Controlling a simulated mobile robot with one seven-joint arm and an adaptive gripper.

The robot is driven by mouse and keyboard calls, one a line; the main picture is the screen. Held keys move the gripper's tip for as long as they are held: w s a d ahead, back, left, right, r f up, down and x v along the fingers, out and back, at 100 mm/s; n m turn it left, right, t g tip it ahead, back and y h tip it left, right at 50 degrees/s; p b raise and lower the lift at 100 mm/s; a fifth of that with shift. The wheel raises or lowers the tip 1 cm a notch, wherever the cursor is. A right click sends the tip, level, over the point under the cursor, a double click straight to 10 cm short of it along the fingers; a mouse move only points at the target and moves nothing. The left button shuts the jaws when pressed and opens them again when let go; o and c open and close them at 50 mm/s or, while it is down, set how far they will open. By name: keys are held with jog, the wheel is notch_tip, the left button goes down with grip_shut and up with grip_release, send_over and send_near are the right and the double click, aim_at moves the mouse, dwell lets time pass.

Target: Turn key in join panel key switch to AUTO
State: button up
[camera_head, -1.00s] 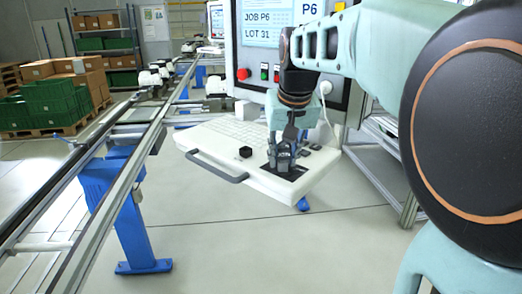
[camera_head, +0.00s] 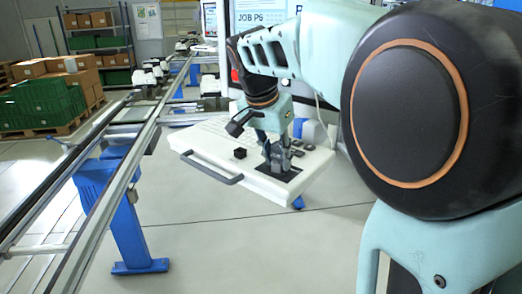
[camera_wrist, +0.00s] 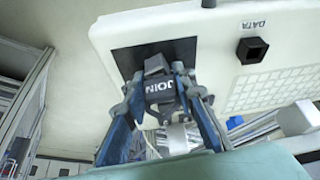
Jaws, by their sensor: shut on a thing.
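The white console (camera_head: 205,143) has a black plate with the key switch near its front right corner. In the wrist view the plate (camera_wrist: 125,60) carries a JOIN label (camera_wrist: 160,86), and a dark block (camera_wrist: 155,65) stands there between my fingertips. My gripper (camera_head: 277,157) reaches down onto this plate. It is shut on the dark key piece at the switch, seen also in the wrist view (camera_wrist: 166,78). The fingers hide most of the key, so I cannot read its position or any AUTO mark.
A black square piece (camera_head: 240,153) by a DATA label (camera_wrist: 252,24) stands left of the plate. A grey handle (camera_head: 212,170) runs along the console's front edge. A roller conveyor (camera_head: 110,185) on blue legs lies left. The floor in front is clear.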

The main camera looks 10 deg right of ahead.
jog(key=shift+m+h, duration=0.3)
jog(key=shift+m, duration=0.6)
jog(key=shift+g, duration=0.3)
jog(key=m+g+p, duration=0.1)
jog(key=m+p, duration=0.1)
jog(key=m, duration=0.1)
jog(key=shift+m+h, duration=0.3)
jog(key=m+g+p, duration=0.2)
jog(key=m+p, duration=0.1)
jog(key=m, duration=0.2)
jog(key=shift+r, duration=0.1)
jog(key=o, duration=1.2)
jog(key=shift+o, duration=0.4)
jog(key=o, duration=0.4)
